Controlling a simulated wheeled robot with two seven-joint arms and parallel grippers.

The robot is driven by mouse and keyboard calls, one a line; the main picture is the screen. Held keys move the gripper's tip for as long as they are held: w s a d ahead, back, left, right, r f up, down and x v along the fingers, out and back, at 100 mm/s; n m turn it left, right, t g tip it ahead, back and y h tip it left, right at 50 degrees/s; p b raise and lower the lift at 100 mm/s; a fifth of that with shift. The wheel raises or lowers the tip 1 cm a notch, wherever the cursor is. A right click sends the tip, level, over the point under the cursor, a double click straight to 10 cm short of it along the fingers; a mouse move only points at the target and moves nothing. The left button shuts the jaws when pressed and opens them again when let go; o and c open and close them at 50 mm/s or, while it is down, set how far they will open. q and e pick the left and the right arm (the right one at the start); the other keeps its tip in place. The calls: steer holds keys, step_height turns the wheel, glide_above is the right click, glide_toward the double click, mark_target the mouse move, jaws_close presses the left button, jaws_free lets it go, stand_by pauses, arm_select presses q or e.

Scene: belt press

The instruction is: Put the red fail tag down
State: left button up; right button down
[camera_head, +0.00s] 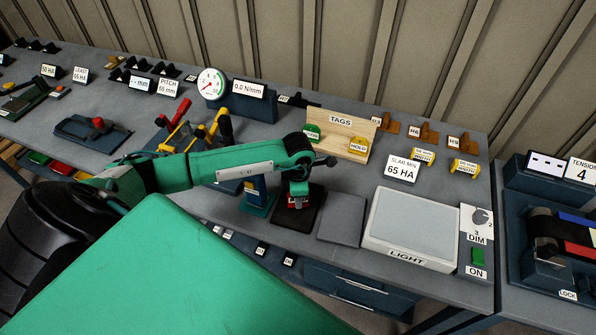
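My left gripper (297,194) points down over a small dark square pad (311,218) on the bench. A small red piece with a white mark, which looks like the red fail tag (293,204), shows between its fingertips, low over the pad. I cannot tell whether the tag touches the pad. The wooden TAGS rack (341,121) stands behind, with a green tag (312,133) and a yellow HOLD tag (359,146) on it; no red tag shows there. My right gripper is out of view.
A grey plate (342,217) and the LIGHT box (412,228) lie right of the pad. A blue block (258,196) stands close on its left. A SLAB MIN sign (401,172) and a dial gauge (211,83) stand farther back. Bare bench shows before the rack.

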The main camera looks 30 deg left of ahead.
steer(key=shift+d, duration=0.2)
